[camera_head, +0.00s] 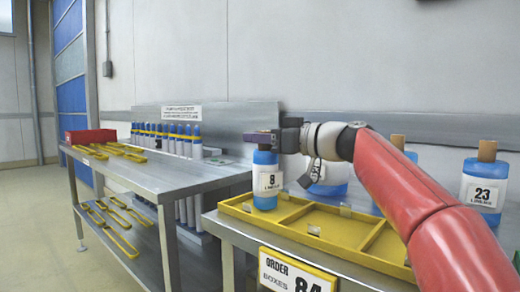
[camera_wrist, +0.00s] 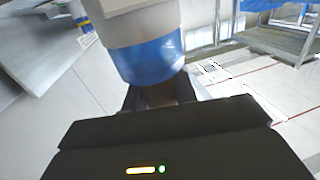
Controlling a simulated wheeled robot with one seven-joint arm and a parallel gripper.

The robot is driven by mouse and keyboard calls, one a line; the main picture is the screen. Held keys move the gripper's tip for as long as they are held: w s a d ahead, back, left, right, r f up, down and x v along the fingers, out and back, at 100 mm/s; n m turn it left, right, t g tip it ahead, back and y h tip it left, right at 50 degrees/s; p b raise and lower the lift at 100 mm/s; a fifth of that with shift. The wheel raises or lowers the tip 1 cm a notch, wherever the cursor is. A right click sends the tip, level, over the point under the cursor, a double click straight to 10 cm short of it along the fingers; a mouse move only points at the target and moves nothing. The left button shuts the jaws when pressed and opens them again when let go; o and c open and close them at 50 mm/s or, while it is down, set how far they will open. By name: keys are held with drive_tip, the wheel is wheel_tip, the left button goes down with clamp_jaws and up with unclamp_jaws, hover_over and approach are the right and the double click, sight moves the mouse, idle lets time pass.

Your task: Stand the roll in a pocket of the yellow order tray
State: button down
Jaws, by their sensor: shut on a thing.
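The roll (camera_head: 267,182) is a blue upright cylinder with a white label marked 8. My gripper (camera_head: 266,138) is shut on its top end, and the roll hangs straight below it. In the wrist view the roll (camera_wrist: 150,58) shows as a blue and white body beyond the jaws (camera_wrist: 158,95). The yellow order tray (camera_head: 290,238) lies on the near bench, divided into several pockets. The roll's lower end is at the tray's left pocket. I cannot tell whether it touches the pocket floor. My red arm covers part of the tray's right side.
Blue rolls with brown tops, one marked 23 (camera_head: 483,187), stand behind the tray. Another (camera_head: 328,182) is partly hidden by my arm.

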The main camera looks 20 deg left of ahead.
drive_tip(key=shift+f, duration=0.3)
drive_tip(key=c, duration=1.1)
unclamp_jaws()
drive_tip(key=s+d+b, duration=0.2)
drive_tip(key=d, duration=0.9)
drive_tip(key=shift+s+d, duration=0.15)
drive_tip(key=shift+d, duration=0.25)
